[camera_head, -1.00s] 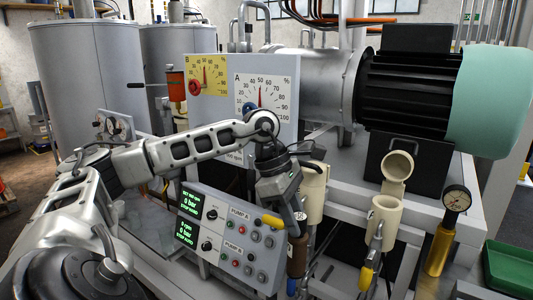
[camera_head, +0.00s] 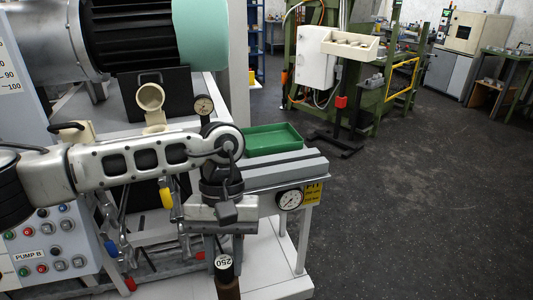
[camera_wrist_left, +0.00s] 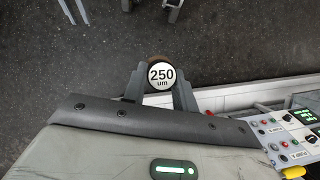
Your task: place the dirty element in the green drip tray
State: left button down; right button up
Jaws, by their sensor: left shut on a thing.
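The dirty element (camera_head: 228,289) is a brown cylinder with a dark collar and a pale end marked 250. In the left wrist view its white end (camera_wrist_left: 161,75) reads "250 um" and sits between the two fingertips. My left gripper (camera_head: 222,253) is shut on it, pointing down, and holds it in front of the bench's lower shelf; the element's lower end is cut off by the frame. The green drip tray (camera_head: 272,138) sits behind and to the right of the gripper, beyond my forearm, and looks empty. My right gripper is not in view.
A grey beam (camera_head: 285,172) with a pressure gauge (camera_head: 290,199) runs between gripper and tray. Another gauge (camera_head: 204,106) stands left of the tray. Dark open floor (camera_head: 400,200) lies right.

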aim_at(270, 142)
jog(key=u, duration=0.85)
jog(key=i, duration=0.7)
jog(key=z, duration=2)
